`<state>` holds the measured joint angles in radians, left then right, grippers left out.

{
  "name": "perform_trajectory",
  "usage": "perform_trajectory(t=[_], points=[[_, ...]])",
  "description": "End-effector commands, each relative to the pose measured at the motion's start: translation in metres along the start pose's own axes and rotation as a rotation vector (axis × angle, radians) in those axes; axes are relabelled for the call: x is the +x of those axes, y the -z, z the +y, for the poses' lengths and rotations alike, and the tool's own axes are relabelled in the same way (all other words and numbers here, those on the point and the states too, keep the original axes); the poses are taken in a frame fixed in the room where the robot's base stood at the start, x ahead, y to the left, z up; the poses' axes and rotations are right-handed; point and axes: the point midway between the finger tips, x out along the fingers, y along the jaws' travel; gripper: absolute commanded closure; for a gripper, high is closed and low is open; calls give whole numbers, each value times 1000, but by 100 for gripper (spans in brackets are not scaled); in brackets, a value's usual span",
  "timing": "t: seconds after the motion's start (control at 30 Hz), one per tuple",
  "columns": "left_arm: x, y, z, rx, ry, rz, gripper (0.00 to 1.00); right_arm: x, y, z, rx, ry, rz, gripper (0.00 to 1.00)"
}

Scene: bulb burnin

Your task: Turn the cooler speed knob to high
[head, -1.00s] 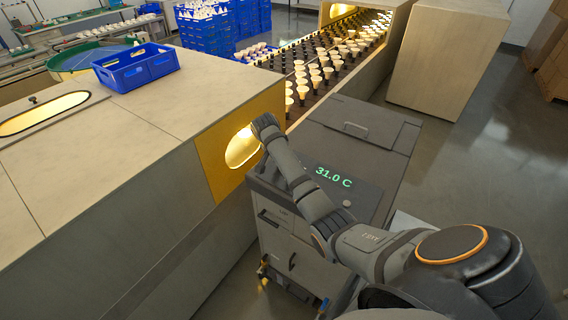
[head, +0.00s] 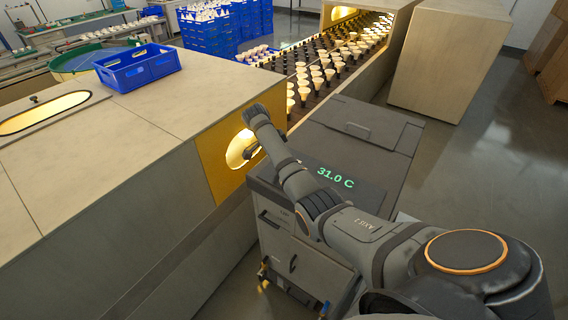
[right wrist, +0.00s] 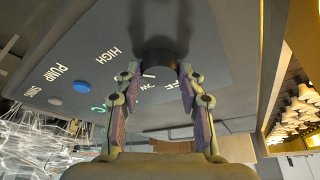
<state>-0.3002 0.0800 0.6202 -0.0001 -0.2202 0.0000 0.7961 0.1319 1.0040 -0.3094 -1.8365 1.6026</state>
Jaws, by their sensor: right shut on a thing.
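The cooler (head: 372,148) is a grey cabinet beside the conveyor housing, with a green 31.0 C display (head: 335,178) on its top. In the right wrist view its panel shows a dark round speed knob (right wrist: 160,48) with HIGH printed to its left. Other printing beside the knob is partly covered by the fingers. My right gripper (right wrist: 159,74) is shut on the knob, one finger on each side. The knob's pointer cannot be made out. In the head view my right arm hides the knob. My left gripper is not in view.
A blue button (right wrist: 81,86) and a pale button (right wrist: 55,101) sit on the panel near PUMP and SWING lettering. The yellow housing wall (head: 212,165) with its lit opening stands close to my right wrist. Bulbs (head: 316,72) line the conveyor behind.

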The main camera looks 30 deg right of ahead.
Motion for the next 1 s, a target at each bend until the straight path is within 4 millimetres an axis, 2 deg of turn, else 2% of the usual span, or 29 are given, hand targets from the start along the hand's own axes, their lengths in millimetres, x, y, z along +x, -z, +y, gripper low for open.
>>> perform_trajectory(t=[0.4, 0.43, 0.57, 0.6, 0.87, 1.0], points=[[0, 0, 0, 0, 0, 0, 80, -3, 2, -2, 11, 5, 2, 93], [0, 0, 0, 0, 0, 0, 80, -3, 2, -2, 11, 5, 2, 59], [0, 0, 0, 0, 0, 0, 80, -2, 2, -1, 9, 3, 2, 41], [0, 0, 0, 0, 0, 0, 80, -2, 2, -1, 9, 2, 1, 38], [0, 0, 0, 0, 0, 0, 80, -1, 1, -1, 7, 0, 0, 38], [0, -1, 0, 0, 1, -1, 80, -15, 0, -1, 7, 2, -1, 38]])
